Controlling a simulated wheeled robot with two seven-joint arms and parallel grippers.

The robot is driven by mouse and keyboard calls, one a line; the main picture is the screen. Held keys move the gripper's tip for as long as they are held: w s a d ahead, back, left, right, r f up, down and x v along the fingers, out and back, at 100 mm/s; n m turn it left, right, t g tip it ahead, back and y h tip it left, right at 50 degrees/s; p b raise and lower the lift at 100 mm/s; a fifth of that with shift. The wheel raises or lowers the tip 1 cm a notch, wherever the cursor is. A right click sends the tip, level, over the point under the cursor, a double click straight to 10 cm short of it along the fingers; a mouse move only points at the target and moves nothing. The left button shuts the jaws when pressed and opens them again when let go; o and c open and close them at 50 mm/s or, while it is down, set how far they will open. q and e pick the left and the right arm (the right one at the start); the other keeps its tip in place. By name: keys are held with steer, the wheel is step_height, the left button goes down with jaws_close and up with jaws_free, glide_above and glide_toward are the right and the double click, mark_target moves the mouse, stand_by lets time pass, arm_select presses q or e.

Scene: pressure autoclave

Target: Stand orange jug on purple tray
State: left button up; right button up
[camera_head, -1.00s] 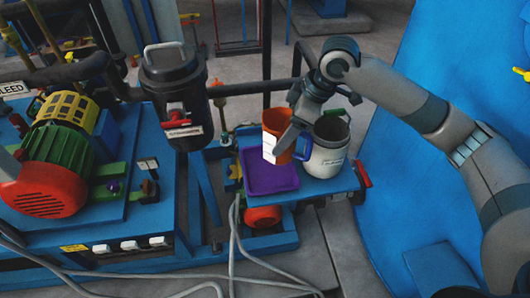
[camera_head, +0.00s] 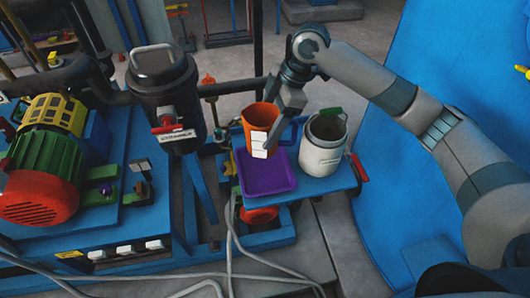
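My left gripper is not in view.
A white jug (camera_head: 321,158) with a green handle stands on the blue shelf (camera_head: 318,186) just right of the tray. A black lidded vessel (camera_head: 166,88) stands to the left. A red-and-green motor (camera_head: 42,183) is farther left. Grey cables run below the shelf.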

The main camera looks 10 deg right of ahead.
step_height(320, 180, down, 4)
steer(key=shift+r+p, duration=0.1)
steer(key=shift+p, duration=0.45)
steer(key=shift+f, duration=0.5)
steer(key=shift+f+p, duration=0.6)
steer(key=shift+f, duration=1.3)
steer(key=shift+f, duration=0.15)
steer(key=o, duration=1.3)
steer(key=shift+c, duration=0.2)
steer(key=shift+d+r, duration=0.1)
steer(key=shift+r, duration=0.1)
